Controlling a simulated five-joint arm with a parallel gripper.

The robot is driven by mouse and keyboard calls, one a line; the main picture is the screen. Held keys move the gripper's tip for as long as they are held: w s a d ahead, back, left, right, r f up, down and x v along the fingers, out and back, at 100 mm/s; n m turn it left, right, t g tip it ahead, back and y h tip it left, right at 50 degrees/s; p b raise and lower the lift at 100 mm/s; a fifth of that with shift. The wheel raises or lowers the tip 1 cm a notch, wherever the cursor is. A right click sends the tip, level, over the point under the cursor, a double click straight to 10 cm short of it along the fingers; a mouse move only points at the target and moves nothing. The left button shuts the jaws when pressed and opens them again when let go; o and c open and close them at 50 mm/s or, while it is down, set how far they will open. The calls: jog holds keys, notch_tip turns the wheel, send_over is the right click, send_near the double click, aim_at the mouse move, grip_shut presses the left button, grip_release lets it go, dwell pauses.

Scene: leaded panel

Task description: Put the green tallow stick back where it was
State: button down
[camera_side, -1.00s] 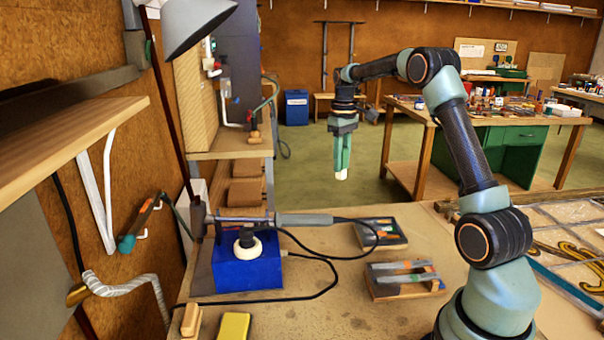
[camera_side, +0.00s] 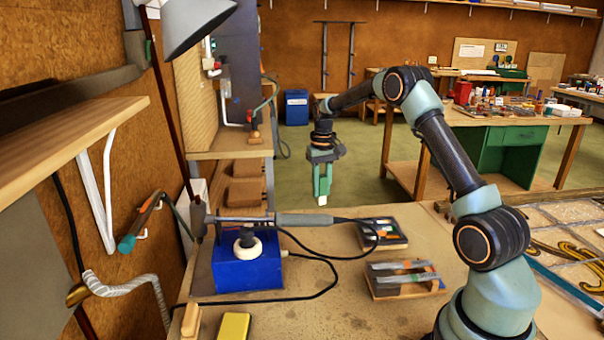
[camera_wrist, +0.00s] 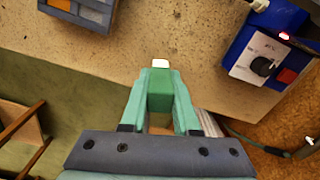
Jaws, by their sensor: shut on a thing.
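My gripper (camera_side: 322,180) is shut on the green tallow stick (camera_wrist: 160,88) and holds it up in the air. In the camera_wrist view the green body is between both fingers, and the white end (camera_wrist: 160,63) sticks out past the fingertips. The white end also shows in the camera_side view (camera_side: 322,200), pointing down. A small dark tray (camera_side: 402,244) with white, green and orange pieces in it lies on the bench to the right. Part of it shows in the camera_wrist view (camera_wrist: 72,16). Cables lie close to this tray.
A blue soldering station (camera_side: 248,273) stands at the bench's left, with a soldering iron (camera_side: 303,220) above it. A second tray (camera_side: 418,291) holds grey bars. A yellow block (camera_side: 234,326) and the leaded panel (camera_side: 585,235) are nearer the edges.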

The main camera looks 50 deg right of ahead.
aim_at(321, 203)
notch_tip(321, 203, down, 8)
jog(key=shift+f, duration=0.15)
dwell(0.3)
jog(key=shift+f, duration=0.1)
jog(key=c, duration=0.7)
grip_release()
jog(key=shift+o, duration=0.2)
